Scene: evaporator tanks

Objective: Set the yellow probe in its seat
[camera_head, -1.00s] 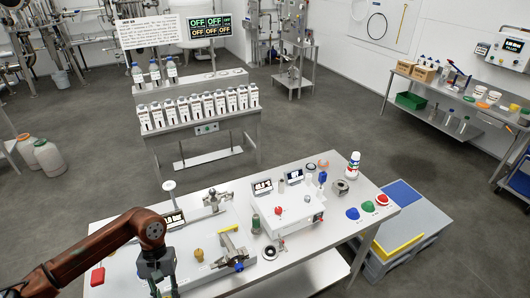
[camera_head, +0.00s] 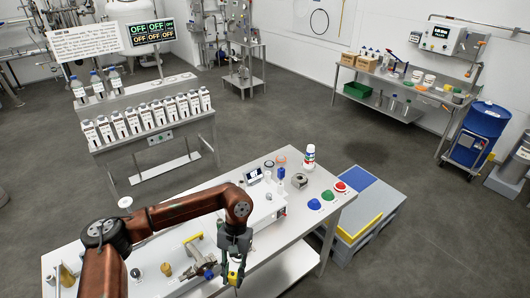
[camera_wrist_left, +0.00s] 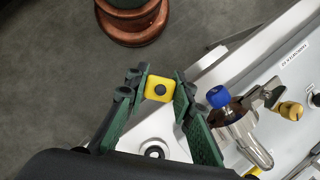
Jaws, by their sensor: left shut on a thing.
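The yellow probe (camera_head: 234,269) is held upright between the fingers of my left gripper (camera_head: 235,262), over the front edge area of the bench. In the left wrist view the probe's square yellow head (camera_wrist_left: 160,88) with a dark round centre sits between the green-padded fingers (camera_wrist_left: 158,92), which are shut on it. A pale round fitting with a dark hole (camera_wrist_left: 153,148), which looks like the seat, shows beside the probe in that view. The probe's lower end and its height above the bench cannot be told. My right gripper is not in view.
A valve with a blue cap (camera_wrist_left: 217,97) lies close beside the gripper. A white instrument box (camera_head: 265,207) stands behind it. Blue, green and red domes (camera_head: 328,195) sit at the bench's right end. A brass knob (camera_wrist_left: 291,109) is on the plate beyond the valve.

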